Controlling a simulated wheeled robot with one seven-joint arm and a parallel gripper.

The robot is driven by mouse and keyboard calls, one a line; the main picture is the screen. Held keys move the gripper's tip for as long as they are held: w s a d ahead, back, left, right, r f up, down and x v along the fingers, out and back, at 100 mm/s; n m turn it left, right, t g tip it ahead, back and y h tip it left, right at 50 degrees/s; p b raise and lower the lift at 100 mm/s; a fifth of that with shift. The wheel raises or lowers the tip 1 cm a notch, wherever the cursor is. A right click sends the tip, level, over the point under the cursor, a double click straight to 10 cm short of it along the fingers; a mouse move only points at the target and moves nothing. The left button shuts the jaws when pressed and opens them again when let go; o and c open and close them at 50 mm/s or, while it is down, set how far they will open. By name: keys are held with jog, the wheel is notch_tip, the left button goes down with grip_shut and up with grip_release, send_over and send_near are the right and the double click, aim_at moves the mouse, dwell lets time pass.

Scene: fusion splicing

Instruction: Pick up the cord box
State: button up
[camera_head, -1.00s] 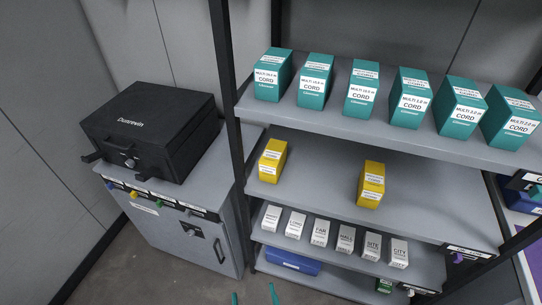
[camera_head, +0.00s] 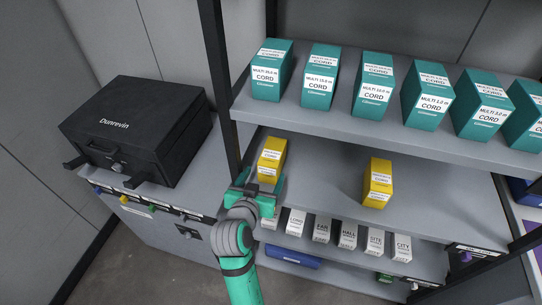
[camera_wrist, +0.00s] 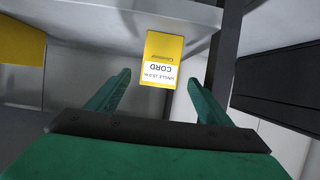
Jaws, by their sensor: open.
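A yellow cord box (camera_head: 271,158) stands on the middle shelf near its left end. In the wrist view this yellow box (camera_wrist: 165,58) appears upside down, with a white label reading SINGLE and CORD. My gripper (camera_head: 260,184) is in front of it and hides its lower part in the head view. In the wrist view my gripper (camera_wrist: 160,80) is open, its green fingers on either side of the box's line, with nothing held. A second yellow box (camera_head: 378,183) stands farther right on the same shelf. Several teal boxes (camera_head: 322,76) labelled MULTI CORD stand on the top shelf.
A black shelf post (camera_head: 216,75) rises close to the left of my gripper. A shelf edge (camera_head: 400,148) runs above the yellow boxes. Small white boxes (camera_head: 348,234) stand on the shelf below. A black case (camera_head: 140,130) sits on the cabinet at left.

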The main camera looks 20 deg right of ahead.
aim_at(265, 167)
jog(key=shift+w+d+r, duration=0.15)
jog(key=shift+w+r, duration=0.25)
jog(key=shift+w, duration=0.1)
jog(key=x, duration=0.6)
jog(key=shift+x, duration=2.3)
jog(key=shift+s+d+f, duration=0.15)
jog(key=shift+d, duration=0.05)
jog(key=shift+c, duration=0.2)
jog(key=shift+a, duration=0.1)
jog(key=c, duration=1.2)
jog(key=shift+o, duration=0.2)
